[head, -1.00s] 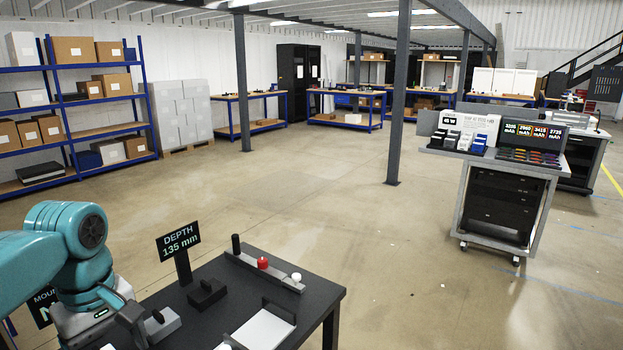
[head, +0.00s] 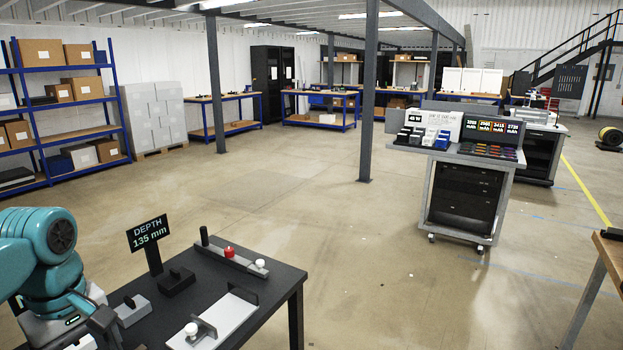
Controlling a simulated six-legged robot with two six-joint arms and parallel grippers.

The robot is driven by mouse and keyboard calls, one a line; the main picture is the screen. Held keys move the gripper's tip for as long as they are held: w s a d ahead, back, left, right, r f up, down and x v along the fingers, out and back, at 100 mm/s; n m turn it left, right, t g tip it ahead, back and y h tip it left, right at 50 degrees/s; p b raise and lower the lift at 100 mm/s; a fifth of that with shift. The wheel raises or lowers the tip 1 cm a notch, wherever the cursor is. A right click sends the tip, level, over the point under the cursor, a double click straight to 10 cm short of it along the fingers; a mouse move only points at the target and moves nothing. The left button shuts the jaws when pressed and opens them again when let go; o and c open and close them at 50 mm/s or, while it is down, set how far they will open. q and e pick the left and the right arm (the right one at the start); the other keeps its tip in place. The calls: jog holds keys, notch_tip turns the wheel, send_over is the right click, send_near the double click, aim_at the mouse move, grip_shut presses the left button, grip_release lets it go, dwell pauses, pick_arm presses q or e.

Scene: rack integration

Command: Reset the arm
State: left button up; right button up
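My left arm, teal with dark joints, comes in at the lower left of the head view. Its grey wrist and a dark gripper part (head: 104,326) point down at the near left edge of a black table (head: 270,280). The fingertips are cut off by the bottom edge, so I cannot tell whether the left gripper is open or holds anything. My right arm and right gripper are not in view.
The black table carries a "DEPTH 135 mm" sign (head: 149,234), a grey bar with a red knob (head: 229,252), dark blocks and a light plate (head: 222,318). A grey cart (head: 464,190) stands at right. A wooden-topped table (head: 609,250) edges in at far right. The middle floor is clear.

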pick_arm(q)
jog(key=w+d+f+m+h, duration=0.15)
jog(key=d+f, duration=0.25)
jog(key=f, duration=0.4)
jog(key=w+d+f+m, duration=0.2)
jog(key=d+f+m, duration=0.1)
jog(key=f, duration=0.5)
jog(key=w+d+f+m+h, duration=0.15)
jog(key=d+f, duration=0.25)
jog(key=f, duration=0.4)
jog(key=s+d+f+m, duration=0.2)
jog(key=s+d+f, duration=0.3)
jog(key=s+f, duration=0.3)
jog(key=s+d+f+m+h, duration=0.1)
jog(key=s+d+f+m, duration=0.1)
jog(key=s+d+f, duration=0.4)
jog(key=s+f, duration=0.3)
jog(key=f, duration=0.2)
jog(key=shift+d+f+m, duration=0.2)
jog(key=shift+f+m, duration=0.1)
jog(key=shift+f, duration=0.05)
jog(key=shift+a, duration=0.1)
